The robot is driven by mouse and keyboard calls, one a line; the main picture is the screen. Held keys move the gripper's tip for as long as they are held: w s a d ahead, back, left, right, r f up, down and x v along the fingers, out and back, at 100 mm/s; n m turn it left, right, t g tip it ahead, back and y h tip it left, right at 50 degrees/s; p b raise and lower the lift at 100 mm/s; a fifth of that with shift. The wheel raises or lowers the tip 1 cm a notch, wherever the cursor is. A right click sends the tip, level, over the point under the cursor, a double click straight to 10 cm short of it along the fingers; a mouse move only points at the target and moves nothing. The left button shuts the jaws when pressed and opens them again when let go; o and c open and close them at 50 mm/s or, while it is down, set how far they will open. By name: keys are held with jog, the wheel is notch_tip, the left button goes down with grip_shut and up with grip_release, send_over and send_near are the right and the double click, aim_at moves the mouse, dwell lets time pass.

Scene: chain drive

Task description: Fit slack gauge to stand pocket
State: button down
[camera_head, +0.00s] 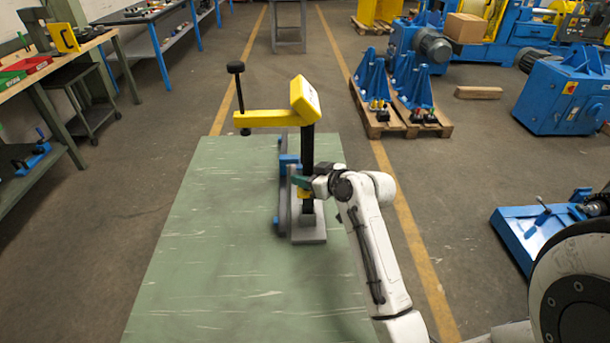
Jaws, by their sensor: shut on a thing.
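The slack gauge appears to be the tall tool with a yellow head (303,98), a yellow arm reaching left and a black upright shaft. A thin black rod with a knob hangs through the arm's left end. My gripper (300,179) reaches in from the right and is shut on the gauge's shaft, which stands about upright. The grey stand (310,236) is on the green table, directly below the shaft. The shaft's lower end meets the stand in this view; the pocket is hidden, so I cannot tell whether the end is inside it.
A blue and dark grey chain drive unit (282,205) stands just left of the stand and shaft. The green table (215,260) is clear to the left and in front.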

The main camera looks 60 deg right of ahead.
aim_at(305, 198)
jog(key=shift+f+b, duration=0.35)
jog(key=shift+f, duration=0.1)
jog(key=shift+f+b, duration=2.4)
jog(key=shift+f, duration=0.7)
dwell(2.1)
jog(key=c, duration=1.1)
grip_release()
jog(key=o, duration=0.4)
jog(key=shift+f, duration=0.35)
jog(key=v, duration=0.7)
jog(key=b+v, duration=0.1)
jog(key=v, duration=0.3)
jog(key=shift+w+d+r, duration=0.1)
jog(key=shift+r, duration=0.2)
